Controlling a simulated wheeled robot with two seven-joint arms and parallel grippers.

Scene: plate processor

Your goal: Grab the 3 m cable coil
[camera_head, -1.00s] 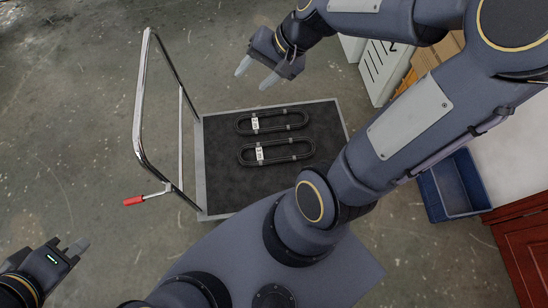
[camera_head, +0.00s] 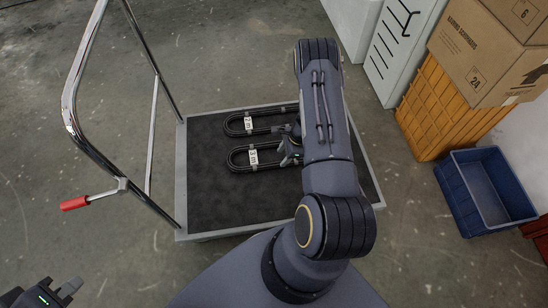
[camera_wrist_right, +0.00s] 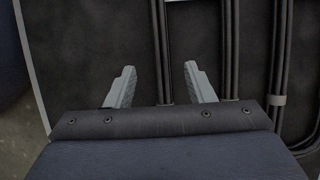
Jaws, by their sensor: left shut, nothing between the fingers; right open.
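Two black cable coils lie flat, one behind the other, on the dark cart deck. The nearer coil (camera_head: 240,164) has a white label that seems to read 3 m, though the print is small; the farther coil (camera_head: 272,130) has one that seems to read 2 m. My right gripper (camera_head: 288,150) is open at the right end of the coils, where my arm hides part of them. In the right wrist view, its fingers (camera_wrist_right: 160,85) stand either side of a cable strand (camera_wrist_right: 161,40); their height above it is unclear. My left gripper (camera_head: 66,291) is shut and empty at bottom left.
The cart (camera_head: 215,205) has a raised chrome handle (camera_head: 75,95) on its left and a red lever (camera_head: 74,203). A blue crate (camera_head: 490,195), an orange crate (camera_head: 440,110) and cardboard boxes (camera_head: 480,60) stand right of it. Open floor lies left of the cart.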

